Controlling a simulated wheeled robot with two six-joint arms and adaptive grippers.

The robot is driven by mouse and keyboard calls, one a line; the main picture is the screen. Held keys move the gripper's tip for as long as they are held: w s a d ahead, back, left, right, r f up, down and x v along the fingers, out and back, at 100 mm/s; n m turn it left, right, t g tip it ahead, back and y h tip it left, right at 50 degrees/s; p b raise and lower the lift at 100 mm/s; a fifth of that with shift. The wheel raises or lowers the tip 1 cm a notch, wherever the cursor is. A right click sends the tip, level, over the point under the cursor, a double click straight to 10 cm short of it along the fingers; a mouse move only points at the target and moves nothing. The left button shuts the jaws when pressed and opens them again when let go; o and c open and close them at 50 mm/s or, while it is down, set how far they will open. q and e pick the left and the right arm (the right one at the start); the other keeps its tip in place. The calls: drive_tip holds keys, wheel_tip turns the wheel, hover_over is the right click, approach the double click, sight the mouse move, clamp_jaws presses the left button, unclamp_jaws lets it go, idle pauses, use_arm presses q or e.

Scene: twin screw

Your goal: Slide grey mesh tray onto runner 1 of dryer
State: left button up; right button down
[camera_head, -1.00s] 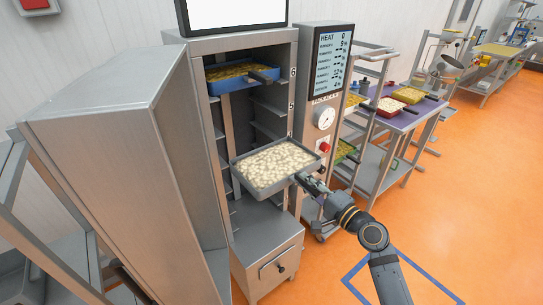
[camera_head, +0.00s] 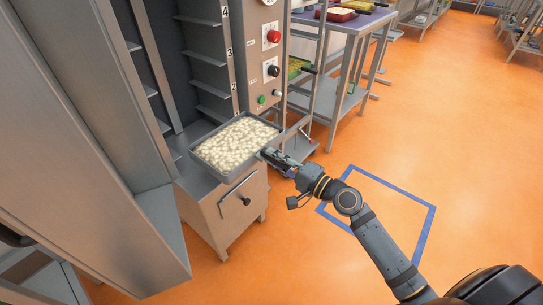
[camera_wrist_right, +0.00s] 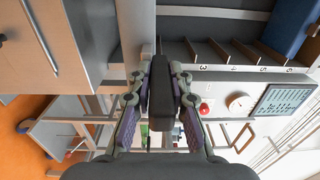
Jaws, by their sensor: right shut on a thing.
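The grey mesh tray (camera_head: 197,160), filled with pale pieces, is held about level at the low front of the dryer (camera_head: 236,60), just above the drawer cabinet in the picture. My right gripper (camera_head: 268,155) is shut on its dark handle, which also shows between the fingers in the right wrist view (camera_wrist_right: 160,88). Runner labels 4, 3 and 2 show on the dryer's right post, above the tray. Runner 1 is not clearly visible. I cannot tell whether the tray touches a runner. My left gripper is not in view.
A drawer cabinet (camera_head: 240,208) stands under the dryer opening. The open dryer door (camera_head: 95,120) fills the left side. The control panel (camera_head: 268,60) and a purple-topped cart (camera_head: 358,22) are to the right. A blue tray (camera_wrist_right: 290,25) shows higher up in the dryer. The orange floor at right is free.

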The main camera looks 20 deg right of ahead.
wheel_tip(320, 180, down, 4)
drive_tip(key=b, duration=0.2)
approach(233, 146)
drive_tip(key=shift+w+r+p, duration=0.15)
drive_tip(key=shift+r+p, duration=0.15)
drive_tip(key=shift+p, duration=0.1)
drive_tip(key=b+x, duration=0.2)
drive_tip(key=x, duration=0.8)
drive_tip(key=shift+f, duration=0.2)
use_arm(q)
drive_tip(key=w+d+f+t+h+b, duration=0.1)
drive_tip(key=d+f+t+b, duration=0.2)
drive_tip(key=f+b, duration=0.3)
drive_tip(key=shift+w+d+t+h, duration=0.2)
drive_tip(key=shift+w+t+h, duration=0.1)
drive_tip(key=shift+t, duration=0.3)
use_arm(e)
drive_tip(key=x, duration=1.1)
drive_tip(key=shift+w, duration=0.25)
use_arm(q)
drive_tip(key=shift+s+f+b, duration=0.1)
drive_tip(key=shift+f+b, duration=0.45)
drive_tip(key=shift+b, duration=0.05)
use_arm(e)
drive_tip(key=shift+f, duration=0.6)
